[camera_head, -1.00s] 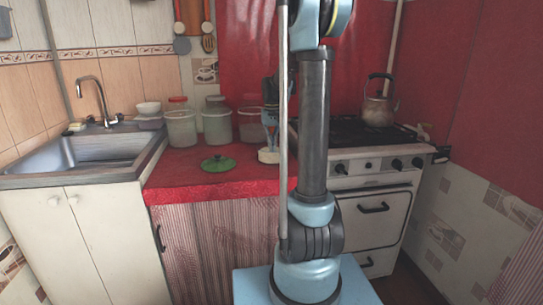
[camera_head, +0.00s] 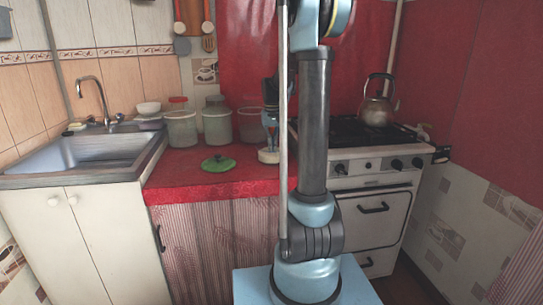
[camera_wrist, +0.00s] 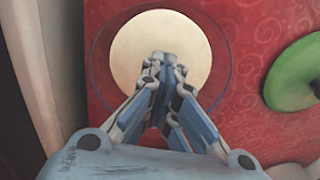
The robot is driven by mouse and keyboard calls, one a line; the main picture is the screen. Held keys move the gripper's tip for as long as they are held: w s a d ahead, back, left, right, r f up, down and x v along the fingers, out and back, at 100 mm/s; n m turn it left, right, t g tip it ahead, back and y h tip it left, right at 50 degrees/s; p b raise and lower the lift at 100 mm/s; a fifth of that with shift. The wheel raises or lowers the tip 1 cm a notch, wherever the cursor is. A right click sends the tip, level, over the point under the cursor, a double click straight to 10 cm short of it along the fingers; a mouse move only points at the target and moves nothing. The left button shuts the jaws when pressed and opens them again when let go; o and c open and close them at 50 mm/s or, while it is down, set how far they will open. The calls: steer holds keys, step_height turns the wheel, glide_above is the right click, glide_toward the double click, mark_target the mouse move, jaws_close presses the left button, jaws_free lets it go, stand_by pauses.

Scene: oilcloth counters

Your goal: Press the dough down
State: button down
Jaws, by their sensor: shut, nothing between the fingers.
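The dough is a pale, round, flat-topped piece (camera_wrist: 190,35). In the head view it shows as a pale disc (camera_head: 268,156) on the red oilcloth, to the right of the green lid. A thin blue outline rings it in the wrist view. My gripper (camera_wrist: 163,58) is shut and empty, with its fingertips over the near part of the dough. In the head view my gripper (camera_head: 271,143) points down onto the dough from above. The tips appear at or very near its surface; whether they touch cannot be told.
A green lid (camera_head: 218,163) lies on the red counter (camera_head: 185,184), left of the dough; it also shows in the wrist view (camera_wrist: 295,78). Several containers, including a clear one (camera_head: 217,127), stand behind. A stove (camera_head: 362,155) is to the right, a sink (camera_head: 100,151) to the left.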

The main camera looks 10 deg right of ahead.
stand_by(0.4)
step_height(320, 180, up, 9)
stand_by(0.8)
steer(key=s+f+t, duration=0.1)
steer(key=s+f, duration=0.1)
steer(key=s, duration=0.8)
steer(key=s+f, duration=0.2)
steer(key=s, duration=0.7)
steer(key=s+f+t, duration=0.1)
steer(key=s+f, duration=1.2)
steer(key=s, duration=0.3)
steer(key=shift+s, duration=0.25)
